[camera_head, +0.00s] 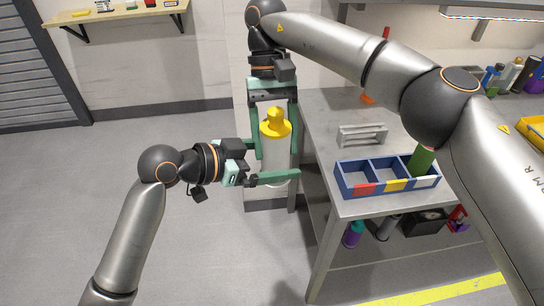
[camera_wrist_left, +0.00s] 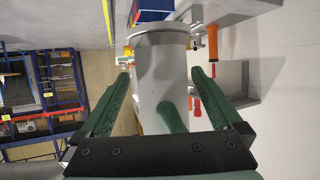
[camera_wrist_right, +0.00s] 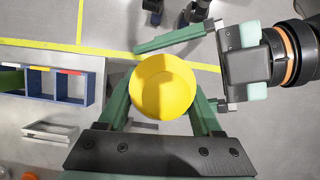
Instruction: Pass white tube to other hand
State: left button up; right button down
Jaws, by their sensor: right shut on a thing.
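The white tube (camera_head: 274,158) with a yellow cap (camera_head: 275,122) is upright in the air beside the workbench. My right gripper (camera_head: 276,128) reaches down from above and is shut on it. The cap (camera_wrist_right: 163,90) fills the space between its fingers in the right wrist view. My left gripper (camera_head: 282,160) comes in from the left, open, with one finger on the near side of the tube's lower part. In the left wrist view, the white tube (camera_wrist_left: 158,65) lies between the left fingers, with gaps at both sides. The far left finger is mostly hidden in the head view.
A blue tray (camera_head: 343,184) with red, yellow and white labels is on the workbench (camera_head: 330,208); a green tube (camera_head: 421,160) stands in its right compartment. A grey rack (camera_head: 362,135) is behind it. Bottles stand on the lower shelf. The floor at left is clear.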

pick_arm(q)
jog(key=shift+s, duration=0.1)
jog(key=c, duration=1.5)
pick_arm(e)
jog(key=shift+w, duration=0.1)
pick_arm(q)
jog(key=shift+r, duration=0.1)
grip_shut()
pick_arm(e)
jog(key=shift+c, duration=2.2)
grip_release()
jog(key=o, duration=0.4)
jog(key=shift+o, duration=0.2)
